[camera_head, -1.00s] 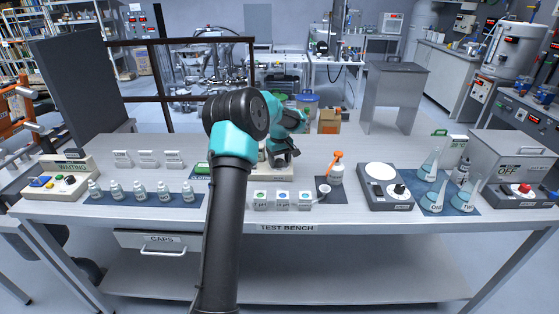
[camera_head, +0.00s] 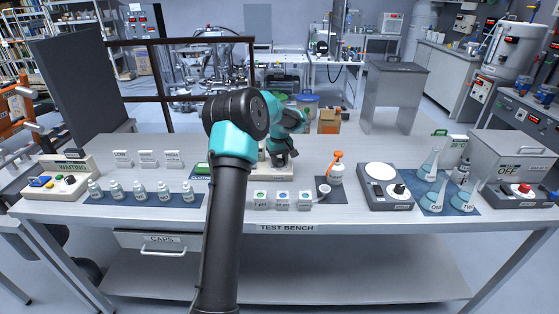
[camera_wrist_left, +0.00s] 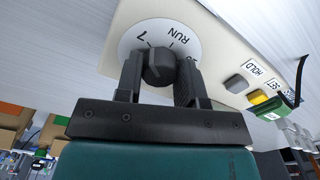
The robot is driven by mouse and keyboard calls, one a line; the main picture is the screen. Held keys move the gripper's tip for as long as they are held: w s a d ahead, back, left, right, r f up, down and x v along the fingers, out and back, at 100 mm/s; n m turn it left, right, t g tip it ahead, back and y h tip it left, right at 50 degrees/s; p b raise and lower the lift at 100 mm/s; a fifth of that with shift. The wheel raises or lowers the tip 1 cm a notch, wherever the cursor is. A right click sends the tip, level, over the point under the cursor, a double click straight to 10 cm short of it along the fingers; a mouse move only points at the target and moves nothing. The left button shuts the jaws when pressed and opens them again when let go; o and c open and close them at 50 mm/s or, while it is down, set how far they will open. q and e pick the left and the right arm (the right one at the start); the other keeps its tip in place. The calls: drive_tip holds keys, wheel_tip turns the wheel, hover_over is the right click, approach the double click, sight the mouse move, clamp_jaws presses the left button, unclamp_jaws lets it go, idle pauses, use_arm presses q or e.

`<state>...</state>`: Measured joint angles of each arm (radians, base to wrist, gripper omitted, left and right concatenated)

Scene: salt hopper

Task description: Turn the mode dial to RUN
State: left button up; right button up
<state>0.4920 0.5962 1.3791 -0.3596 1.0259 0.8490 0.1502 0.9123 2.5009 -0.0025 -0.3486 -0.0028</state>
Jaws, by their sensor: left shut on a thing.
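The mode dial is a dark knob (camera_wrist_left: 158,68) on a round white plate (camera_wrist_left: 178,38), set on a cream panel (camera_wrist_left: 228,62). The plate carries a "7" at upper left and "RUN" at the top, with tick marks; another label at right is partly hidden by a finger. The knob's pointer is hard to make out. My left gripper (camera_wrist_left: 160,82) has one finger on each side of the knob and is shut on it. In the head view my left gripper (camera_head: 280,160) is at the cream device behind the middle of the bench, and my arm hides the dial.
A scale (camera_head: 381,171) is farther right.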

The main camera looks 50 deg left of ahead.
sight(279, 160)
use_arm(q)
drive_tip(key=m, duration=0.5)
drive_tip(key=shift+m, duration=0.3)
drive_tip(key=m, duration=0.5)
drive_tip(key=shift+a, duration=0.1)
idle(0.3)
drive_tip(key=o, duration=0.9)
drive_tip(key=shift+r, duration=0.1)
wheel_tip(279, 160, up, 17)
drive_tip(key=shift+r, duration=0.15)
idle(0.4)
